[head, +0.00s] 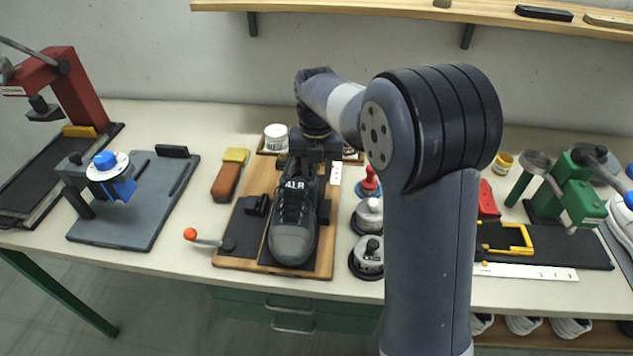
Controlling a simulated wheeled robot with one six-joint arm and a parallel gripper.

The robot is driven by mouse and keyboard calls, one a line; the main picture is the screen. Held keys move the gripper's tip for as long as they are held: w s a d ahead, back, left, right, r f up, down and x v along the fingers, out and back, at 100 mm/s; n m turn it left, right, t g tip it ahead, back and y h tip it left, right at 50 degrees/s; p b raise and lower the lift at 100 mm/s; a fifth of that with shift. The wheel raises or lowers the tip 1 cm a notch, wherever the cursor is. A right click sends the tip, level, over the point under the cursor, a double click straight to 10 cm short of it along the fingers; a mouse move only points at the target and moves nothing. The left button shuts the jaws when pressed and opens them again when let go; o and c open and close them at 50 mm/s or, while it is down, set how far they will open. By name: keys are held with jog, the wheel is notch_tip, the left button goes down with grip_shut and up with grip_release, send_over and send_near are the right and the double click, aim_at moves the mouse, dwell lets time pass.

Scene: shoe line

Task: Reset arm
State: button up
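My arm rises at the right of centre in the head view and bends left and back over the bench. My gripper (314,150) points down at the heel end of a dark grey shoe (292,238). The shoe bears a white "41R" mark and lies toe toward me on a wooden fixture board (233,230) between black clamp blocks. The gripper's fingers are small and dark against the shoe's collar. I cannot tell whether they are open, shut, or touching the shoe.
A lever with an orange knob (190,234) sticks out left of the board. Several round weights (369,256) stand close on its right. A grey plate fixture (135,215), a red press (75,90) and a green press (575,190) stand farther out. A wall shelf (350,8) hangs behind.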

notch_tip(320, 180, up, 6)
jog(key=shift+r, duration=0.1)
dwell(0.4)
notch_tip(320, 180, down, 11)
jog(key=shift+f, duration=0.1)
jog(key=shift+r, duration=0.4)
dwell(0.4)
